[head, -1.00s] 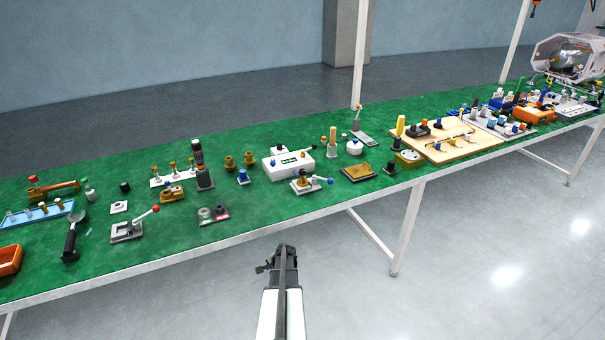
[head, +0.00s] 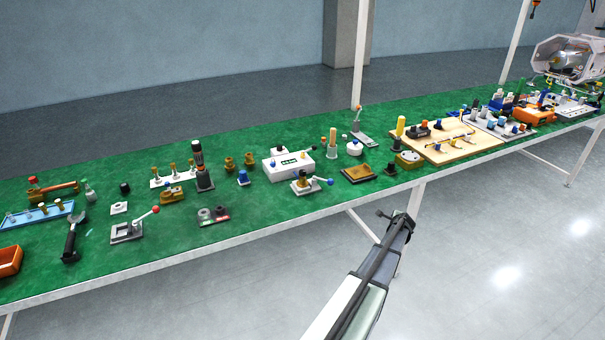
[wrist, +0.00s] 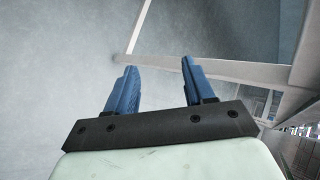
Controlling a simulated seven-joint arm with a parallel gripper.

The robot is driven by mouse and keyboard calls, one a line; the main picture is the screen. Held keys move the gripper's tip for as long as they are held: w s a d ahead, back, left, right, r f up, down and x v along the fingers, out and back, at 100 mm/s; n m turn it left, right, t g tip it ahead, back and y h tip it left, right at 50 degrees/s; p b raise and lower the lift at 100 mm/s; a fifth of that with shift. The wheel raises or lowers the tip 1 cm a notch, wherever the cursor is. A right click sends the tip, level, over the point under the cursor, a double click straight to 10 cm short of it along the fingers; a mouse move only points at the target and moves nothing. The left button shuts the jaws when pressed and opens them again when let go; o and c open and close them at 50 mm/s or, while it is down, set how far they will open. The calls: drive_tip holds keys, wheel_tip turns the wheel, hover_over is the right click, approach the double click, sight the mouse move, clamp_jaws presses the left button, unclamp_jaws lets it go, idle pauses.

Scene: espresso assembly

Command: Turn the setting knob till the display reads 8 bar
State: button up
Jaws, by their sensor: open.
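A white box (head: 288,166) with a small dark display strip on its front stands near the middle of the green table in the head view. The display's reading is too small to make out. A small white part with a dark top (head: 279,151) shows at the back of the box; I cannot tell whether it is the setting knob. My gripper (head: 395,216) is in front of the table's near edge, over the floor, well apart from the box. In the wrist view its two blue fingers (wrist: 158,66) are apart with nothing between them.
A fixture with a blue-ball lever (head: 308,186) stands just in front of the box. A brown-topped tray (head: 358,172) and a yellow round part (head: 408,159) lie to the right. The table's white front edge (head: 250,236) and a table leg (head: 415,212) are near my arm.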

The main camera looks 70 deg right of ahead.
drive_tip(key=s+d+r+g+h, duration=0.1)
drive_tip(key=s+d+r, duration=0.1)
drive_tip(key=s+r, duration=0.45)
wheel_tip(320, 180, up, 26)
drive_tip(key=m+g, duration=1.4)
drive_tip(key=m, duration=1.7)
hover_over(303, 172)
drive_tip(key=a, duration=0.2)
drive_tip(key=w+a+f+n+h, duration=0.1)
drive_tip(key=w+a+f, duration=0.1)
drive_tip(key=w, duration=0.1)
drive_tip(key=w+a+f+n+h, duration=0.1)
drive_tip(key=w+a+f, duration=0.2)
drive_tip(key=w+a+f+n, duration=0.2)
drive_tip(key=w+a, duration=0.1)
drive_tip(key=shift+w+f+h, duration=0.2)
drive_tip(key=shift+w+h, duration=0.1)
drive_tip(key=shift+h, duration=0.1)
drive_tip(key=x, duration=1.3)
drive_tip(key=shift+s+d+f, duration=0.1)
drive_tip(key=shift+d+f, duration=0.15)
drive_tip(key=shift+d, duration=0.15)
